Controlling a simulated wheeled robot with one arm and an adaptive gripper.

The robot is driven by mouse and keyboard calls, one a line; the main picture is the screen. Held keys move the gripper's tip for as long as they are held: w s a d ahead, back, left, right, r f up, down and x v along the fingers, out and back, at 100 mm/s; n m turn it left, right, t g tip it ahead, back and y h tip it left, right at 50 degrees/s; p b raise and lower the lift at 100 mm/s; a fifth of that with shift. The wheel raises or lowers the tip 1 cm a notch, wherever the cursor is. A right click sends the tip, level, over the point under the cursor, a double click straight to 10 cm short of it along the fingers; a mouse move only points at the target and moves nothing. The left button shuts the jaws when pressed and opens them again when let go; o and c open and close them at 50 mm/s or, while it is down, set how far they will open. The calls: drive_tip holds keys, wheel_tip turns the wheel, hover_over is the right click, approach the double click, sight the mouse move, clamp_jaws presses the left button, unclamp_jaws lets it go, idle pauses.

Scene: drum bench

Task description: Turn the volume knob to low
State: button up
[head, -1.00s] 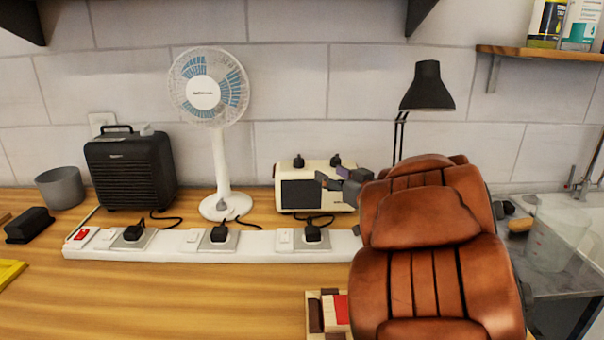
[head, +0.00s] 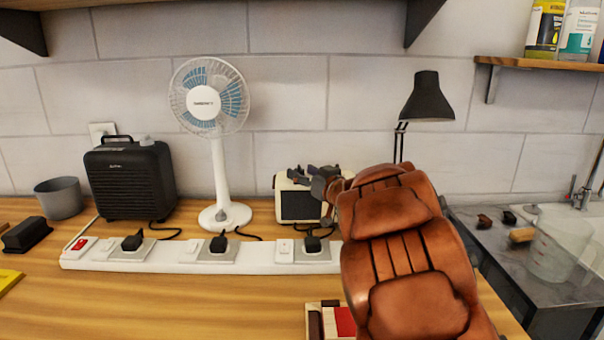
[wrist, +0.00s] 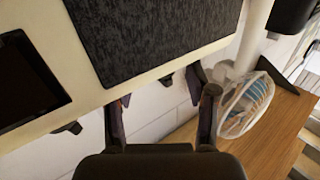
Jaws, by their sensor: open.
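The cream radio-like device (head: 283,204) with a dark front stands at the back of the bench. In the wrist view its cream body (wrist: 215,52) fills the upper left, with a dark grille and a dark screen. Two small black knobs stick out of its top edge: one knob (wrist: 166,81) lies between my fingers, the other knob (wrist: 68,128) is farther left. Which one is the volume knob, and its setting, I cannot tell. My gripper (head: 308,174) is open at the device's top; it also shows in the wrist view (wrist: 159,88). Contact with the knob is unclear.
A white fan (head: 217,160) and a black heater (head: 130,180) stand to the left. A white power strip (head: 190,267) with plugs runs in front. A black lamp (head: 427,100) stands behind my arm at right.

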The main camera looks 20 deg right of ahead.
drive_tip(key=shift+w+a, duration=0.1)
drive_tip(key=shift+w, duration=0.3)
clamp_jaws()
idle(0.4)
